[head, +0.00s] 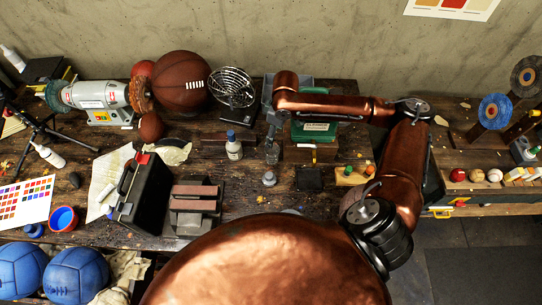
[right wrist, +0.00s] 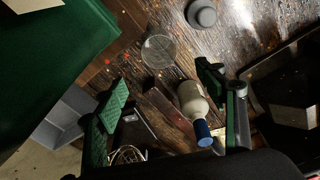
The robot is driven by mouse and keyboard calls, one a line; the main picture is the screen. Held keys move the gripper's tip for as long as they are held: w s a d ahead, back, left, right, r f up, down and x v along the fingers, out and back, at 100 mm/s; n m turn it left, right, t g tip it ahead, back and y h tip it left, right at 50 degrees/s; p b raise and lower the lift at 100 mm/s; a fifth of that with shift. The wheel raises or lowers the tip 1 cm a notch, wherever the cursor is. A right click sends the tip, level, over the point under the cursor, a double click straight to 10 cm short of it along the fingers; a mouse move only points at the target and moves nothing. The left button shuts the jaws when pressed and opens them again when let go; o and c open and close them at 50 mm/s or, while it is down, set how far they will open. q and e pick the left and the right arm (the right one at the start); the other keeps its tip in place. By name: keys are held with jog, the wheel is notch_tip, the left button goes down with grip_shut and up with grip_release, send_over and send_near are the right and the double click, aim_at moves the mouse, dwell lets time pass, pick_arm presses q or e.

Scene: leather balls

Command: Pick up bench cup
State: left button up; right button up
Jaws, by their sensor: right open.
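The bench cup looks like a clear, see-through glass (head: 272,152) on the wooden bench, just below my right gripper (head: 274,122) in the head view. In the right wrist view the clear cup (right wrist: 158,50) shows as a faint round shape, beyond the fingertips. My right gripper (right wrist: 160,98) is open with green-padded fingers spread, and nothing is held between them. The cup appears apart from both fingers. My left gripper is not in view.
A bottle with a blue cap (head: 234,149) stands left of the cup; it also lies near the right finger in the wrist view (right wrist: 191,102). A small grey object (head: 269,179) sits in front. A green box (head: 314,131) stands to the right, a black case (head: 150,195) to the left.

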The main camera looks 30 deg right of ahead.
jog(key=f, duration=1.1)
jog(key=shift+w+a+f, duration=0.25)
jog(key=shift+w+f, duration=0.1)
jog(key=shift+f, duration=0.05)
jog(key=shift+c, duration=0.2)
jog(key=c, duration=1.2)
